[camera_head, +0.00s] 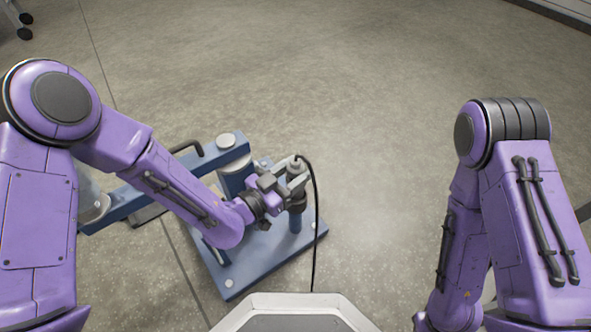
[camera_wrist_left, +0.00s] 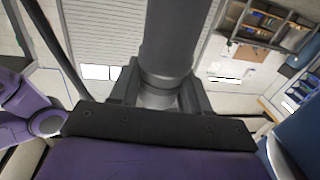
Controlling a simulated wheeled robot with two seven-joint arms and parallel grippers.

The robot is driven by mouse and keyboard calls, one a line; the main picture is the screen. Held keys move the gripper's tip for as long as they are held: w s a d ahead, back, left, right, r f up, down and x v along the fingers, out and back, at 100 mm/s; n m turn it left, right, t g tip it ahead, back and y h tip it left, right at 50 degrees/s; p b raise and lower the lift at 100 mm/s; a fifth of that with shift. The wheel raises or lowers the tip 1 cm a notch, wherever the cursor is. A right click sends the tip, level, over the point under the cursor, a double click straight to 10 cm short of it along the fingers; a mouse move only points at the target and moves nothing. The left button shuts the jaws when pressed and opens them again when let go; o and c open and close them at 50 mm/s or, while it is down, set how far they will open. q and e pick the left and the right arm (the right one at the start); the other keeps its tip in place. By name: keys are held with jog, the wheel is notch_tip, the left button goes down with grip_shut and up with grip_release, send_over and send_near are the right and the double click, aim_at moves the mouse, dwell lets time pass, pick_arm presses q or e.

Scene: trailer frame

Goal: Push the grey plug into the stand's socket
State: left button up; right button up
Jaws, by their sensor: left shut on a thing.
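The grey plug (camera_head: 295,170) is upright between the fingers of my left gripper (camera_head: 283,182), with a black cable running from its top down past the stand. In the left wrist view the plug (camera_wrist_left: 168,45) is a thick grey cylinder between the two dark fingers (camera_wrist_left: 158,95). The stand (camera_head: 263,262) is a blue metal frame on the floor. Its socket (camera_head: 297,203) is a dark collar on a short blue post, directly below the plug. I cannot tell whether the plug's lower end is inside the socket. My right gripper is outside the picture.
A blue beam (camera_head: 135,200) with a dark handle extends left from the stand under my left arm. The black cable (camera_head: 316,220) hangs along the stand's right side. The concrete floor (camera_head: 390,120) is clear behind and right of the stand.

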pick_arm(q)
jog(key=shift+f+b, duration=1.7)
jog(key=shift+f, duration=0.4)
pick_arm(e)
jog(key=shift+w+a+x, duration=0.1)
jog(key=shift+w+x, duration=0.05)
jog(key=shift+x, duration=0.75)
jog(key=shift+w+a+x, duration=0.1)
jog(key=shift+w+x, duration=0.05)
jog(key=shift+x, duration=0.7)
pick_arm(q)
jog(key=o, duration=1.2)
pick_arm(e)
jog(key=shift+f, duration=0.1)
pick_arm(q)
jog(key=shift+o, duration=0.2)
jog(key=shift+s, duration=0.1)
